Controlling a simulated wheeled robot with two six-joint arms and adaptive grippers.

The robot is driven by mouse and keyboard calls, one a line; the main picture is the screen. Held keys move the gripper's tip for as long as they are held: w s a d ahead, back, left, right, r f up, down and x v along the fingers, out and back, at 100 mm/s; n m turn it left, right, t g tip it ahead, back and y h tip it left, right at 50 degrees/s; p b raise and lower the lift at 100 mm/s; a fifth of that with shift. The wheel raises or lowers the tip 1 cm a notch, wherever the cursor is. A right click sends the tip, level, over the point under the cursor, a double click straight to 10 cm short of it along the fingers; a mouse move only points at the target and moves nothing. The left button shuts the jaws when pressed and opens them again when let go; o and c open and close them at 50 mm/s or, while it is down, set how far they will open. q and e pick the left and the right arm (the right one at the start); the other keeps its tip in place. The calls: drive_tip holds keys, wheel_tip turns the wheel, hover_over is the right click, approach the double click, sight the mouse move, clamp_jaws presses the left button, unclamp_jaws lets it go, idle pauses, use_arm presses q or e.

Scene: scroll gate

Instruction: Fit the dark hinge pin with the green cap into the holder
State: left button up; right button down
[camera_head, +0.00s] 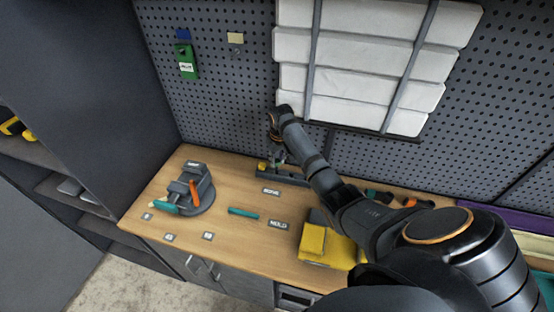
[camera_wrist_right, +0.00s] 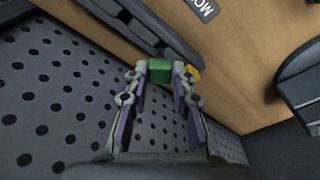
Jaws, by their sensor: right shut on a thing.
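My right gripper (camera_head: 278,160) reaches over the back of the bench, close to the pegboard. In the right wrist view its fingers (camera_wrist_right: 160,75) are shut on the green cap (camera_wrist_right: 159,71) of the hinge pin. The pin's dark shaft is hidden, so I cannot tell how it is tilted. A long dark rack (camera_head: 284,176), which looks like the holder, lies on the bench just by the gripper. It also shows in the wrist view (camera_wrist_right: 165,35), right beyond the cap; I cannot tell whether pin and rack touch. My left gripper is not in view.
A yellow piece (camera_wrist_right: 193,73) shows beside the right fingertip. A grey vise (camera_head: 197,190) with a teal handle stands at the bench's left. A teal bar (camera_head: 243,213) lies mid-bench, and a yellow box (camera_head: 325,244) stands right of it. The pegboard (camera_head: 215,105) rises close behind.

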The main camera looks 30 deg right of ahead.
drive_tip(key=shift+f, duration=0.1)
drive_tip(key=shift+f+b, duration=0.65)
drive_tip(key=shift+f, duration=0.6)
drive_tip(key=c, duration=1.1)
unclamp_jaws()
drive_tip(key=shift+o, duration=0.2)
drive_tip(key=shift+r, duration=0.1)
wheel_tip(320, 180, up, 12)
drive_tip(key=s, duration=0.1)
drive_tip(key=shift+s+a, duration=0.2)
drive_tip(key=shift+s, duration=0.2)
drive_tip(key=shift+f, duration=0.2)
